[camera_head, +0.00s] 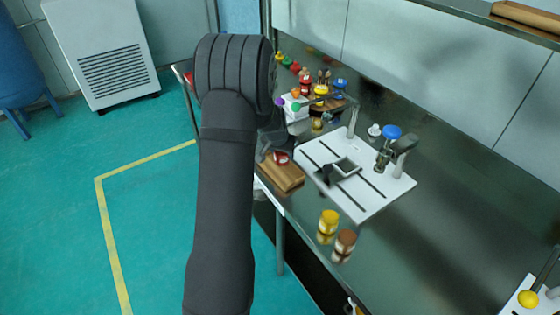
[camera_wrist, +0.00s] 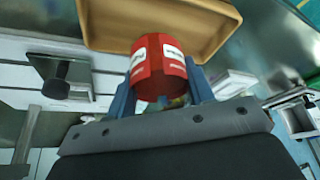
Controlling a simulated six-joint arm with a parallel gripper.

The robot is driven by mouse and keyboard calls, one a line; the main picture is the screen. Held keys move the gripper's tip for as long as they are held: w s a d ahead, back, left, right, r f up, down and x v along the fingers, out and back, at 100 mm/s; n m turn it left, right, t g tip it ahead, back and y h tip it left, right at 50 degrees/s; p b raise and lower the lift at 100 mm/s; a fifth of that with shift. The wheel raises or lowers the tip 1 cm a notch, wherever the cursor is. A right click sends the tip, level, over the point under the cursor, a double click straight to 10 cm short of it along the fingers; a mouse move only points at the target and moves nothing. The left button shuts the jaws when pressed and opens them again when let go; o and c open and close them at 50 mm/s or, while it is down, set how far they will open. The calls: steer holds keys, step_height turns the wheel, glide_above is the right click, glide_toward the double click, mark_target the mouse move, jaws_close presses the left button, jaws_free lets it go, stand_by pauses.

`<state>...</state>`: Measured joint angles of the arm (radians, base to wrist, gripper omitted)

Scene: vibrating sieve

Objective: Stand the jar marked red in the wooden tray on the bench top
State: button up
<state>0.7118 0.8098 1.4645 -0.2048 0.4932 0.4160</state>
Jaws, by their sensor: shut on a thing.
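The red-marked jar (camera_wrist: 158,72) has white labels and sits between the two blue fingers of my gripper (camera_wrist: 160,88), which is shut on it. In the head view the jar (camera_head: 281,157) shows red at the wooden tray (camera_head: 290,183), next to my dark wrist. The wooden tray (camera_wrist: 100,30) also shows in the wrist view, just beyond the jar. Whether the jar's base touches the tray floor I cannot tell. In the head view my arm hides most of the gripper.
A white sieve plate (camera_head: 378,196) stands right of the tray, with a clamp post. A yellow jar (camera_head: 328,222) and a brown-lidded jar (camera_head: 345,240) stand near the bench's front edge. Several coloured jars crowd the far end. The right bench top (camera_head: 450,215) is mostly clear.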

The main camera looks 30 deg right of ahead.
mark_target(280, 161)
steer(key=shift+w+a+f, duration=0.15)
steer(key=shift+w+f, duration=0.25)
steer(key=shift+w, duration=0.1)
steer(key=shift+f, duration=1.9)
steer(key=shift+f, duration=0.15)
steer(key=o, duration=0.8)
steer(key=v, duration=1.2)
